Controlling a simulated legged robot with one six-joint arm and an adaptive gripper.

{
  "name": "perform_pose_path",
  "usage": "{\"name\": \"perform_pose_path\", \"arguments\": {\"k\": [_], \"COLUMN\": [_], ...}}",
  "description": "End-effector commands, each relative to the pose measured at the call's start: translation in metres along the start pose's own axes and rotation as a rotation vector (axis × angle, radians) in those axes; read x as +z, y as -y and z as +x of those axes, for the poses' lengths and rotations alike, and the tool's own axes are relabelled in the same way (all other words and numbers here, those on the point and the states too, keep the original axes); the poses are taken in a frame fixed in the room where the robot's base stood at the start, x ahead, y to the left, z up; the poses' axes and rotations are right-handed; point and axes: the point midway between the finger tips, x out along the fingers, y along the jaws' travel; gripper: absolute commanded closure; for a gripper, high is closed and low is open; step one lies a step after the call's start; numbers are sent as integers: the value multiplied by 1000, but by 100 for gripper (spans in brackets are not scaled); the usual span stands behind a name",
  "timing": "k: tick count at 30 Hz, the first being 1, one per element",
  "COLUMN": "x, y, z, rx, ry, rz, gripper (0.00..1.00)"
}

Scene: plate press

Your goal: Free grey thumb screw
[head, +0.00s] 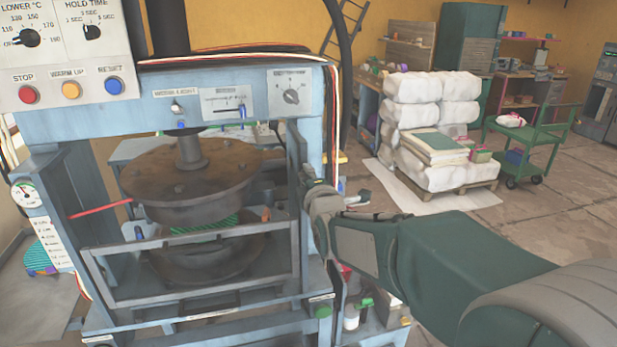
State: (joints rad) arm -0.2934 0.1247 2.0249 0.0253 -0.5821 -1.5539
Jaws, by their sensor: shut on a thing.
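My gripper (309,178) reaches in from the right and meets the right side of the blue plate press (160,90), at the right upright of its guard frame (295,225). The jaws are shut on what I take to be the grey thumb screw. My own gripper hides most of the fingertips and the screw, so its shape and how it sits do not show. The round upper plate (185,180) stands above the lower plate (215,262), with a green striped piece (205,225) between them.
A control box (65,50) with buttons and dials hangs at the upper left. A red rod (100,208) sticks out at the press's left. Stacked white sacks (430,100) on a pallet and a green cart (530,135) stand behind at right, with open floor around them.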

Motion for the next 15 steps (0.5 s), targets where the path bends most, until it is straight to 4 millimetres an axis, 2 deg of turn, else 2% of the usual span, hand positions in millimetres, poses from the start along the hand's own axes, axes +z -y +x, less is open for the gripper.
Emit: {"name": "perform_pose_path", "arguments": {"k": [1, 15], "x": [-2, -2], "y": [7, 8], "z": [-1, 0], "rx": [-17, -18], "ry": [-4, -4], "rz": [-15, -57], "gripper": [100, 100]}}
